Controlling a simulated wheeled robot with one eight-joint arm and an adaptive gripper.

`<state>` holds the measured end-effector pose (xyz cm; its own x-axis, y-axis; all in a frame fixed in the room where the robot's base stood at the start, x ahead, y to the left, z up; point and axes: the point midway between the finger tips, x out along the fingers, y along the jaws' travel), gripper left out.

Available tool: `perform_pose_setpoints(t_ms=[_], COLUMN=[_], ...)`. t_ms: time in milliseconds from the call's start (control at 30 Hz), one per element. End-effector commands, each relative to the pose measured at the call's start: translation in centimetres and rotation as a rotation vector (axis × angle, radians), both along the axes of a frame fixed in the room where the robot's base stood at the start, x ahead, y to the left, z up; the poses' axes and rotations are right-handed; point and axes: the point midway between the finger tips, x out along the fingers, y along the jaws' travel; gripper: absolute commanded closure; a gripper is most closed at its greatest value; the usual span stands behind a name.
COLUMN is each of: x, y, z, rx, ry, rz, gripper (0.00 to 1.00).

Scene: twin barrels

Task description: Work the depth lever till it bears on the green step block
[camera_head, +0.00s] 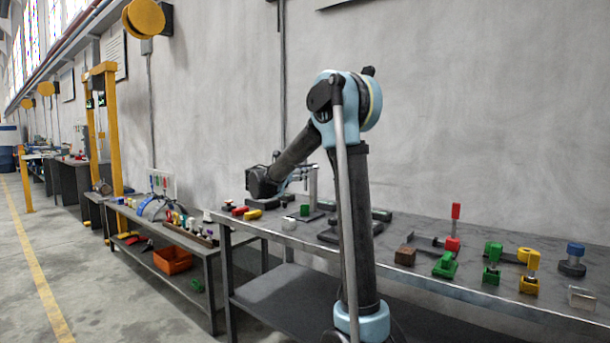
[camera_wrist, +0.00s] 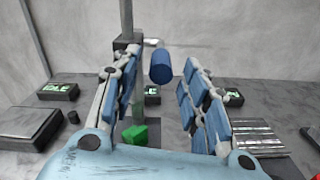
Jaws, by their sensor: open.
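In the wrist view, a dark upright post (camera_wrist: 126,60) carries a thin bar with a blue cylindrical grip (camera_wrist: 161,68), which appears to be the depth lever. The green step block (camera_wrist: 136,134) sits low beside the post, partly hidden by my gripper's palm. It also shows in the head view (camera_head: 304,210). My gripper (camera_wrist: 157,82) is open, with the blue grip showing between its two fingers near the tips. I cannot tell whether either finger touches it. In the head view my gripper (camera_head: 298,178) is small, in front of the post (camera_head: 314,184).
Small lit display boxes (camera_wrist: 57,91) stand on the bench left, behind and right. A ribbed metal block (camera_wrist: 258,138) lies at right. In the head view, red and yellow blocks (camera_head: 253,214) lie left of the post. Several coloured fixtures (camera_head: 444,265) stand further right.

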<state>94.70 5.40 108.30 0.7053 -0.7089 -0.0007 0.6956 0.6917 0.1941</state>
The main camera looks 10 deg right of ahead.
Motion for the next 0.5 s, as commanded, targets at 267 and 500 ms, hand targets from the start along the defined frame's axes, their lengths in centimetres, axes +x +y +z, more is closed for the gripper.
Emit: perform_pose_setpoints(t_ms=[267,500], x=[2.4,2.9], y=[-2.4,-2.9], z=[0.0,0.0], rx=[0.000,0.000], ry=[0.000,0.000], rz=[-0.001,0.000], gripper=[0.59,0.59])
